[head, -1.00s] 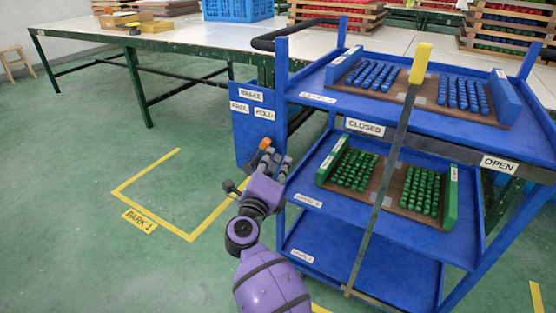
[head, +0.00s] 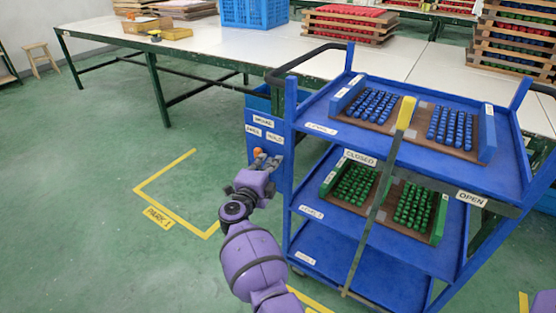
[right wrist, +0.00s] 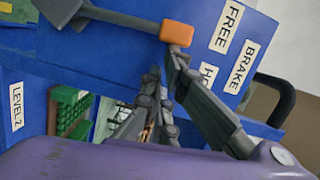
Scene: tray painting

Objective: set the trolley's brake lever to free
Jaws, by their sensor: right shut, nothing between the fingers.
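The blue trolley (head: 365,230) stands in front of the table. A panel at its left end carries the labels BRAKE, FREE and HOLD. The brake lever's orange knob (head: 258,153) is just below the FREE label (head: 253,131). In the right wrist view the orange knob (right wrist: 176,33) sits at the end of a dark bar, beside FREE, with HOLD partly hidden. My right gripper (head: 267,163) is shut and empty at the knob; its fingertips (right wrist: 165,80) are right by it, and I cannot tell whether they touch. My left gripper is not in view.
A yellow-topped bar (head: 378,195) crosses the trolley's front, between CLOSED and OPEN labels. Trays of blue and green pieces lie on the upper shelves. A yellow floor outline, PARK 1 (head: 158,217), is left of the trolley, with clear floor around it.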

